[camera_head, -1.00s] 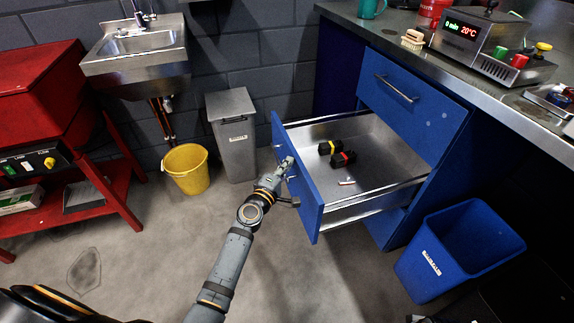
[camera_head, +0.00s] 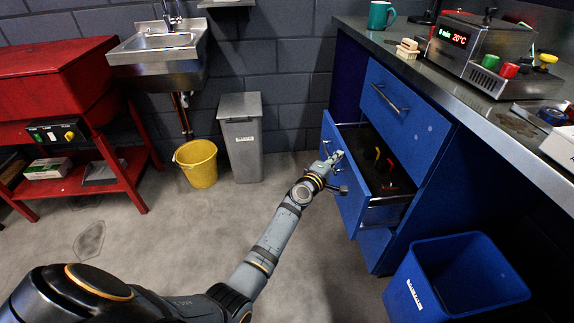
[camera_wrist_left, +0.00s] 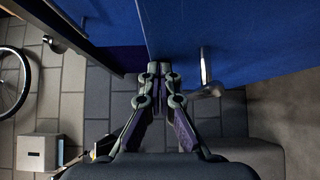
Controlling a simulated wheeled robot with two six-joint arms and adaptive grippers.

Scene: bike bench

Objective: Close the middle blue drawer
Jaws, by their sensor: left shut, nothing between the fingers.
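The middle blue drawer (camera_head: 345,180) stands partly open below the closed top drawer. Dark items with yellow and red parts lie inside it. My left gripper (camera_head: 334,160) is shut and empty at the drawer's front face, by its handle. In the left wrist view the shut fingertips (camera_wrist_left: 159,68) are at the blue front, with the metal handle (camera_wrist_left: 206,75) just to their right. I cannot tell whether the fingertips touch the front. My right gripper is not in view.
A blue bin (camera_head: 455,280) stands on the floor right of the drawer. A grey bin (camera_head: 241,140) and a yellow bucket (camera_head: 197,164) stand by the wall. The top drawer (camera_head: 403,105) is shut under the worktop. Floor in front is clear.

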